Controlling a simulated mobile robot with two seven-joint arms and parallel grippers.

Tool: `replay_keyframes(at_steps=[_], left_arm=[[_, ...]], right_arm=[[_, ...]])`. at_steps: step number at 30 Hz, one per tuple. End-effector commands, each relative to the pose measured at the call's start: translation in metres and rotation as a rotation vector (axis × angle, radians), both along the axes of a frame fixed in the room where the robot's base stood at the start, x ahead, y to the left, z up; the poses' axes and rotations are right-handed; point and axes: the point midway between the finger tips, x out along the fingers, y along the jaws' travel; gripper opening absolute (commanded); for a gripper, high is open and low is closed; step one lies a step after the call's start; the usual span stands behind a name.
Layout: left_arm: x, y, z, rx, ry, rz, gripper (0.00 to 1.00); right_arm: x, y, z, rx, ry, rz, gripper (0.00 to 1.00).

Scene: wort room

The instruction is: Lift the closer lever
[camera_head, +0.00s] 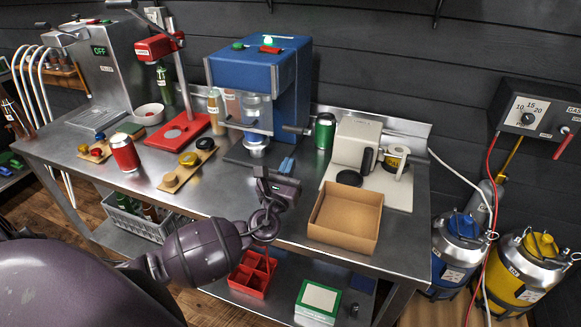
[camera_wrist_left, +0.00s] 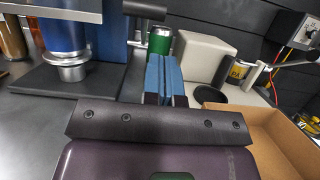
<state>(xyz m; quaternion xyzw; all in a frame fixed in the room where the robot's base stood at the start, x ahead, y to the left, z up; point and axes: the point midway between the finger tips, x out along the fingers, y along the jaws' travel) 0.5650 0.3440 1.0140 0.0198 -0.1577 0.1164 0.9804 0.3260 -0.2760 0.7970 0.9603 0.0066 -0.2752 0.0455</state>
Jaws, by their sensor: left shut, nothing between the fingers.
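The blue machine (camera_head: 262,72) stands at the back middle of the steel table, a green light on top. A lever with a dark grip (camera_head: 295,129) sticks out at its right front; I take this as the closer lever. In the left wrist view a dark grip (camera_wrist_left: 145,9) shows at the top, beyond the fingers. My left gripper (camera_head: 287,164) has its blue fingers shut and empty, in front of and below the grip, apart from it. The fingers also show in the left wrist view (camera_wrist_left: 164,76). My right gripper is not in view.
An open cardboard box (camera_head: 345,218) lies right of my left gripper. A green can (camera_head: 324,132) and a cream machine (camera_head: 357,142) stand behind. A red can (camera_head: 124,152) and a red press (camera_head: 178,128) stand left. Bare table lies left of my gripper.

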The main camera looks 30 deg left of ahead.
Motion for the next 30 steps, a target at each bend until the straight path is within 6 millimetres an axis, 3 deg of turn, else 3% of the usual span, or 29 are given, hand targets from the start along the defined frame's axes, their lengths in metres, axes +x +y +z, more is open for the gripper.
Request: replay_keyframes(at_steps=[6, 12, 30], left_arm=[[0.036, 0.008, 0.014, 0.000, -0.002, 0.000, 0.00], [0.057, 0.013, 0.020, -0.001, 0.000, 0.000, 0.00], [0.065, 0.015, 0.023, -0.002, 0.001, -0.001, 0.00]], right_arm=[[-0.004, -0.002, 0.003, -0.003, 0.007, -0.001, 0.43], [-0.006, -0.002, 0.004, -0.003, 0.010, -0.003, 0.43], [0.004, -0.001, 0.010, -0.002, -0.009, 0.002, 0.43]])
